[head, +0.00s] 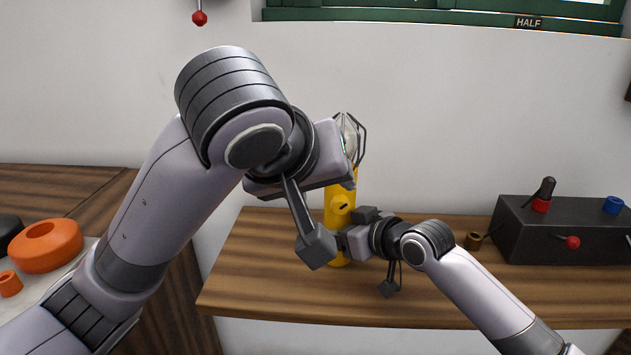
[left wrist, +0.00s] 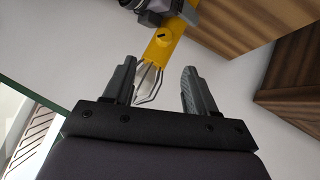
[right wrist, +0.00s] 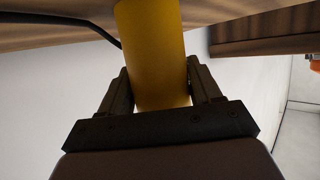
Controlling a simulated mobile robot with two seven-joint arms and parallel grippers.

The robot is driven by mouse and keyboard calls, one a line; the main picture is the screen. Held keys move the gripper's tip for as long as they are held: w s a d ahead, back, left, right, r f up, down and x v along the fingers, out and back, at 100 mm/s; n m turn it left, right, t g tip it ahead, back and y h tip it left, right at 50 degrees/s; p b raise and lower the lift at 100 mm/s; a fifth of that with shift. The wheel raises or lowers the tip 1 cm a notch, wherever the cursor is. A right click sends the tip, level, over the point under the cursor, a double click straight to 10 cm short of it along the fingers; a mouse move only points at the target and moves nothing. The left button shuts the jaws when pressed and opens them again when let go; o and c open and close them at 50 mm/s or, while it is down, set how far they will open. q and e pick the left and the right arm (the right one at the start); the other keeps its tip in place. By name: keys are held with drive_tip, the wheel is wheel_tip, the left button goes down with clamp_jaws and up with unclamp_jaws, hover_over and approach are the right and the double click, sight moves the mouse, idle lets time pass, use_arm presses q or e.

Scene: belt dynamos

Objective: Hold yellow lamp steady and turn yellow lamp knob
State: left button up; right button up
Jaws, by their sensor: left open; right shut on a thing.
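The yellow lamp (head: 341,218) stands upright on the wooden shelf, with a wire cage and clear bulb (head: 350,138) on top. Its yellow knob (head: 343,203) with a dark mark faces out from the body, and it also shows in the left wrist view (left wrist: 163,38). My right gripper (right wrist: 158,85) is shut on the lower lamp body (right wrist: 152,50). My left gripper (left wrist: 150,85) is open; in the left wrist view the lamp's cage lies between and beyond its fingers. In the head view my left wrist hides its fingers and part of the lamp.
A dark box (head: 560,232) with a black lever, a red knob and a blue cap stands on the right of the shelf (head: 265,262). A small brown cylinder (head: 474,240) is beside it. Orange rings (head: 45,246) lie on a surface at left. A green-framed window is above.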

use_arm(q)
drive_tip(key=shift+s+a, duration=0.25)
drive_tip(key=c, duration=0.3)
drive_tip(key=n+t+h, duration=0.2)
drive_tip(key=n+h, duration=0.3)
drive_tip(key=h, duration=0.2)
approach(335, 206)
drive_tip(key=x, duration=0.9)
drive_tip(key=shift+w+d+f, duration=0.15)
drive_tip(key=shift+w+d, duration=0.05)
clamp_jaws()
